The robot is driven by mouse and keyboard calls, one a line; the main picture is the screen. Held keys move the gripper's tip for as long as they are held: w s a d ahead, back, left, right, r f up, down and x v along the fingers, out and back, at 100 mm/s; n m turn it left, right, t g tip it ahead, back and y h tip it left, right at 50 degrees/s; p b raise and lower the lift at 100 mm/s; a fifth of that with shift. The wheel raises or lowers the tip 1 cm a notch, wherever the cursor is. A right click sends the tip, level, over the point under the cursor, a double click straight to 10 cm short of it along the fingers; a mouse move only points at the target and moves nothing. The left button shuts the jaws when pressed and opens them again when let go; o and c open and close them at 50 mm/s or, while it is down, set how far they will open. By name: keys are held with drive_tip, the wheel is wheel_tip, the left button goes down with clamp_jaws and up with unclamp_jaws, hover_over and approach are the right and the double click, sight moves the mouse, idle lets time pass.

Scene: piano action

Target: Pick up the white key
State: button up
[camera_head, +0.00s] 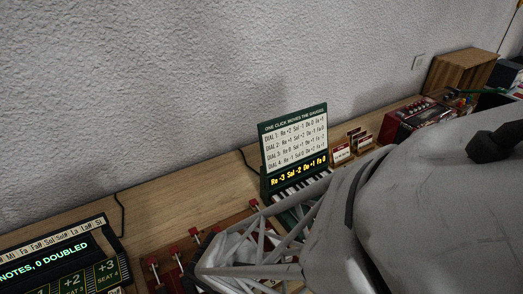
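A small keyboard with white and black keys (302,195) sits at the foot of a green upright panel, partly covered by my arm. I cannot tell a separate white key in this view. My large grey arm fills the right and lower right. A pale open lattice part at its left end reaches over the red-and-brown items at bottom centre. I cannot make out fingertips there, nor whether anything is held. What lies beneath the arm is hidden.
The green panel (294,143) carries dial text and a yellow-lettered display. A dark display (55,258) stands at lower left. Red-topped pegs (174,248) stand near bottom centre. Small cards (342,153), a red device (416,119) and a wooden box (460,72) line the wall. Wooden table (165,205) is bare left of the panel.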

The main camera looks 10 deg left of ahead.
idle(0.4)
drive_tip(key=c, duration=1)
drive_tip(key=shift+r, duration=0.1)
drive_tip(key=shift+c, duration=0.2)
drive_tip(key=shift+r, duration=0.8)
wheel_tip(320, 180, up, 2)
drive_tip(key=shift+s+d, duration=0.1)
drive_tip(key=s+d+r, duration=0.1)
drive_tip(key=s+d, duration=0.8)
drive_tip(key=d, duration=0.3)
drive_tip(key=shift+s+d, duration=0.2)
drive_tip(key=shift+d, duration=0.15)
drive_tip(key=shift+r, duration=0.1)
